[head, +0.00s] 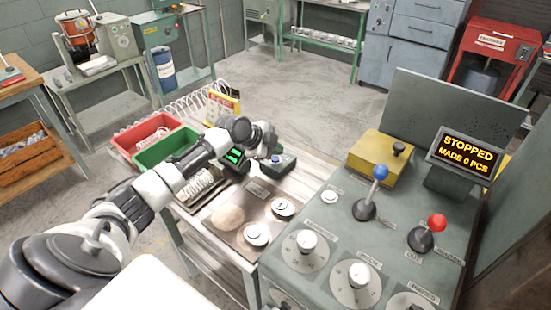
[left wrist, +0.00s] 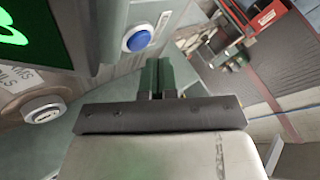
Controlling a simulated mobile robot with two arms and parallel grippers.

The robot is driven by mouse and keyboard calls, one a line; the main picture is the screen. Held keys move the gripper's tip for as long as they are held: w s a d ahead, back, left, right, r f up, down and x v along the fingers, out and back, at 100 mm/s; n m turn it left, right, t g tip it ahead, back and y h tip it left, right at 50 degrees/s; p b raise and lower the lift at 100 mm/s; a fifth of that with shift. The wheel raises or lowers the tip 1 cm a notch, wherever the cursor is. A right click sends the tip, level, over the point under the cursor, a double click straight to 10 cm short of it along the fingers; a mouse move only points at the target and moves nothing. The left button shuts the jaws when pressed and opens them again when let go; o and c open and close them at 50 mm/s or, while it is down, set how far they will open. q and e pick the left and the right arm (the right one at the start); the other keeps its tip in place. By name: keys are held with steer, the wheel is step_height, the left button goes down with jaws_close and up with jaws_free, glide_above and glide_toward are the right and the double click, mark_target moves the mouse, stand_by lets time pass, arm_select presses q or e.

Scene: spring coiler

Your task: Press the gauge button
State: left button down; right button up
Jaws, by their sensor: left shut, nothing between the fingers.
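The gauge's green lit display (head: 234,155) is on the metal bench, partly covered by my left arm. A blue button (head: 276,158) sits on a grey-green housing (head: 287,163) just right of it. My left gripper (head: 268,148) is above the housing, close to the button; the arm hides what joins display and housing. In the left wrist view the blue button (left wrist: 138,37) has a pale rim and lies just left of and beyond the shut, empty fingertips (left wrist: 157,66). I cannot tell whether they touch it. The display (left wrist: 28,30) fills the upper left corner. My right gripper is not in view.
A red bin (head: 145,130) and green bin (head: 165,150) stand left of the gauge. Round weights (head: 257,234) lie nearer on the bench. The control console (head: 330,235) with levers and knobs is at right, its screen (head: 468,155) reading "STOPPED".

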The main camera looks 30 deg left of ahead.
mark_target(276, 159)
arm_select(q)
steer(key=shift+f+b, duration=0.3)
steer(key=shift+f, duration=0.15)
steer(key=shift+f, duration=0.15)
stand_by(0.3)
steer(key=shift+s+d+f+b, duration=0.3)
steer(key=shift+f+b, duration=0.2)
steer(key=shift+f, duration=0.1)
stand_by(0.6)
steer(key=shift+w+a+r+p, duration=0.2)
steer(key=shift+r+p, duration=0.2)
steer(key=shift+r, duration=0.25)
steer(key=shift+w+r, duration=0.1)
steer(key=shift+w, duration=0.05)
steer(key=shift+w+r, duration=0.1)
steer(key=shift+r, duration=0.05)
steer(key=shift+a+r+p, duration=0.1)
steer(key=shift+r+p, duration=1.7)
steer(key=shift+r, duration=0.7)
